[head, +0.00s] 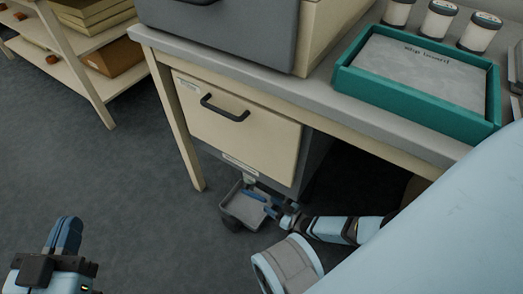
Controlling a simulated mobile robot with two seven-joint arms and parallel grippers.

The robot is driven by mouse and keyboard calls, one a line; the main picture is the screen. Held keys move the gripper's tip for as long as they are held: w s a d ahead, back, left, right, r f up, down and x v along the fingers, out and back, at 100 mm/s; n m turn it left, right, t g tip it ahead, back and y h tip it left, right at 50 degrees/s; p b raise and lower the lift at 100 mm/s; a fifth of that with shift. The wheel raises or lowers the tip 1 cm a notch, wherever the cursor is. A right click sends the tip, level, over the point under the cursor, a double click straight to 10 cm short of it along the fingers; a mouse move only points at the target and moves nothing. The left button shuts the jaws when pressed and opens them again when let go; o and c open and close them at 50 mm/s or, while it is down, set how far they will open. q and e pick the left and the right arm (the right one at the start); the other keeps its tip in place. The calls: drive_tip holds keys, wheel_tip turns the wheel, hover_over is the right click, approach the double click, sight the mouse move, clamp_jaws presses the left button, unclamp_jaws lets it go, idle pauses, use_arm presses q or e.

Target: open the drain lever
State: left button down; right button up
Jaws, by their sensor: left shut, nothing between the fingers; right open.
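Contact with the fitting cannot be told. My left gripper (70,220) is shut and empty at the lower left, far from the drawer.
The grey bench top (230,65) carries a teal tray (400,97) with a pale board, several jars (437,20) and a grey box (225,30). A bench leg (180,130) stands left of the drawer. Shelves (75,55) stand at the upper left. Floor between is clear.

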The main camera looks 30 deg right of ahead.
sight(261, 201)
drive_tip(key=b+x, duration=0.1)
drive_tip(key=x, duration=0.4)
clamp_jaws()
